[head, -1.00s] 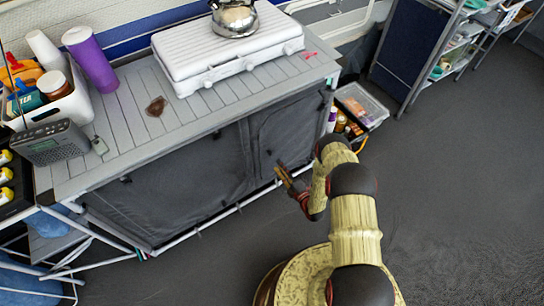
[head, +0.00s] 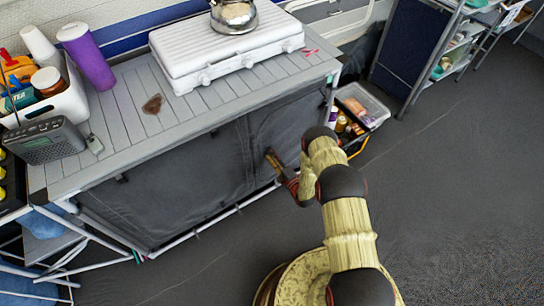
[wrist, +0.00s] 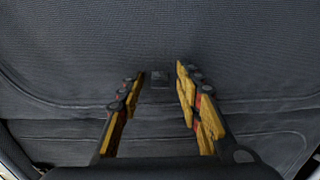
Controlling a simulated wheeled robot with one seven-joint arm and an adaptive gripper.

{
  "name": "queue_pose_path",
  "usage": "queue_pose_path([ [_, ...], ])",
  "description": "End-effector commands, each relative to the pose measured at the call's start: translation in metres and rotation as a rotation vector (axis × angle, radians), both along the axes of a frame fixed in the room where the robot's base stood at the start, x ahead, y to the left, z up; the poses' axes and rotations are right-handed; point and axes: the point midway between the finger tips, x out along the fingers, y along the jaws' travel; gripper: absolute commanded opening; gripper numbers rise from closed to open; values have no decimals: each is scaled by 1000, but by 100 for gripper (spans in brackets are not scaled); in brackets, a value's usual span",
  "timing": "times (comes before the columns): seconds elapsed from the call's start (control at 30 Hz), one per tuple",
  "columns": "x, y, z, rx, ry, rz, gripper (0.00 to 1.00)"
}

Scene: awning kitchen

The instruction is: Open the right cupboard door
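The right cupboard door (head: 287,127) is a dark grey fabric panel with a curved seam, on the right part of the cupboard front. It looks closed. My gripper (head: 271,160) is at its lower left part. In the wrist view my gripper (wrist: 160,72) is open, one finger on each side of a small dark square tab (wrist: 160,80) on the door cloth (wrist: 235,55). The fingers are apart from each other, with nothing visibly clamped. I cannot tell whether the fingertips touch the cloth. The tab cannot be made out in the head view.
The cupboard's wider left panel (head: 165,190) is flat and closed. A white stove (head: 225,55) with a kettle (head: 233,15) stands on the slatted top. A crate of bottles (head: 360,108) sits on the floor to the right. Grey floor (head: 455,200) is free at right.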

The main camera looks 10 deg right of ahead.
Motion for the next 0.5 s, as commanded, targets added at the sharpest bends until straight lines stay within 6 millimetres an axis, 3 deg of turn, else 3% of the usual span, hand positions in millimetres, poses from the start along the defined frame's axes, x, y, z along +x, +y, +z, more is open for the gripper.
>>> queue_pose_path([
  [0.5,0,0,0,0,0,0,9],
])
